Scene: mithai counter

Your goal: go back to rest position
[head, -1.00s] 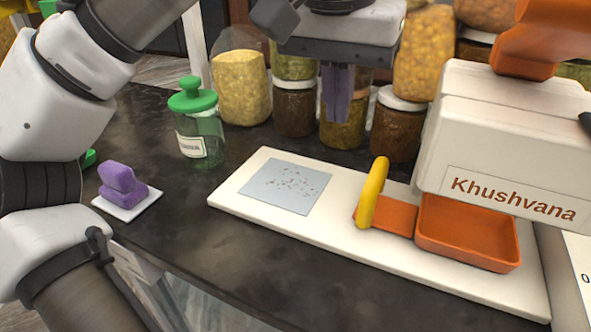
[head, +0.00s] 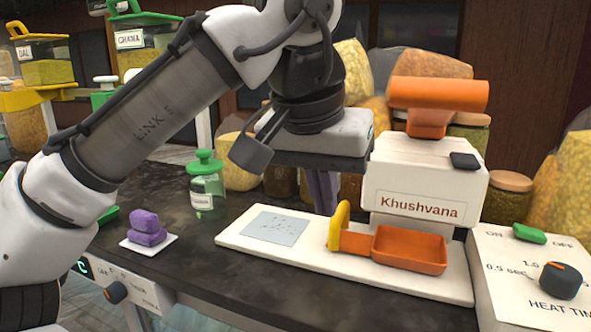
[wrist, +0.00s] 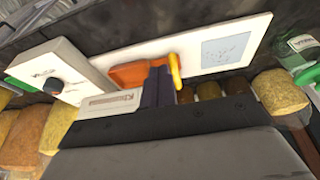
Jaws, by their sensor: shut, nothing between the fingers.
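My gripper (head: 322,192) is shut and empty. In the head view it hangs from my wrist above the back edge of the white board, left of the white Khushvana machine (head: 425,180). My arm crosses the upper left of that view and hides part of the jars behind. In the wrist view my gripper (wrist: 158,88) shows its two dark fingers together, in front of the orange tray (wrist: 128,75) and the yellow handle (wrist: 174,70). The fingers look clear of the board, but the exact gap cannot be told.
The white board (head: 230,240) carries a grey-blue speckled sheet (head: 275,228), the yellow handle (head: 338,225) and the orange tray (head: 410,250). A green-lidded jar (head: 206,190) and purple blocks (head: 147,230) stand left. A control box (head: 500,270) with a knob is at right.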

